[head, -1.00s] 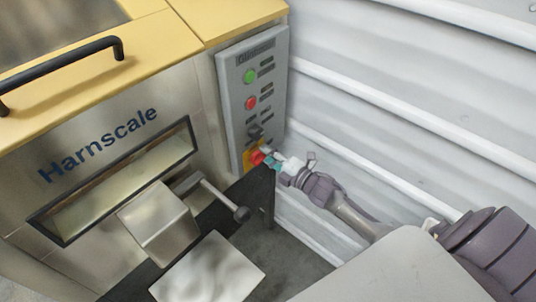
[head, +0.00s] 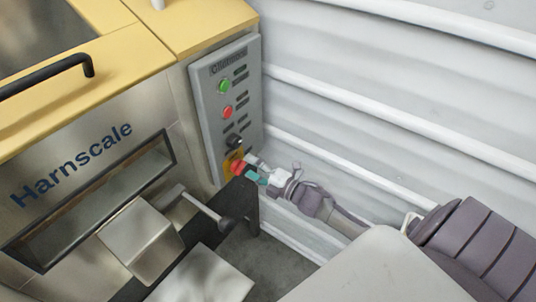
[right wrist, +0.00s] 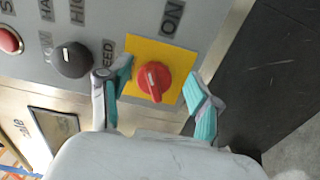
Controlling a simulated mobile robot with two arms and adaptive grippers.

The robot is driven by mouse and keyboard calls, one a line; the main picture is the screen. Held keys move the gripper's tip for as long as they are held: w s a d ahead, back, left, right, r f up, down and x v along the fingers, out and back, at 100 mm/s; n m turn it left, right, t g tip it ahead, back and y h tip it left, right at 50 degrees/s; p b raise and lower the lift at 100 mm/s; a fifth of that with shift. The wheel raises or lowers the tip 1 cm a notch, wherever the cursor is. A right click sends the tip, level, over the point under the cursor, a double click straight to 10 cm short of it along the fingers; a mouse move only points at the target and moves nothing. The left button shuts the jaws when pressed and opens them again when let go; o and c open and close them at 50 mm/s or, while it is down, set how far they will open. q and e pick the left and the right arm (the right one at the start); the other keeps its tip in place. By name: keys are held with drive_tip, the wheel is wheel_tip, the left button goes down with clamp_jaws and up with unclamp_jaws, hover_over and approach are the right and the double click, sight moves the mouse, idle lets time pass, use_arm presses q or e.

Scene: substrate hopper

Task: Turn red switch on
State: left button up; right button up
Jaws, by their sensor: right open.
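The red rotary switch (right wrist: 153,80) sits on a yellow square plate (right wrist: 170,62) at the end of the grey control panel (head: 212,135). In the right wrist view its handle points roughly downward, and the "ON" label (right wrist: 173,17) is above the plate. My right gripper (right wrist: 158,100) is open, with one teal-padded finger on each side of the switch. No clear contact with it shows. In the head view the red switch (head: 237,168) is just beyond the right gripper (head: 256,172), which partly covers it. My left gripper is not in view.
The panel also carries a black knob (right wrist: 72,59), a green button (head: 225,86) and a red button (head: 228,112). A lever with a black knob (head: 226,225) sticks out below. A corrugated white wall (head: 400,100) stands close on the right.

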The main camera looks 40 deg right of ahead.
drive_tip(key=v, duration=0.9)
drive_tip(key=shift+s, duration=0.3)
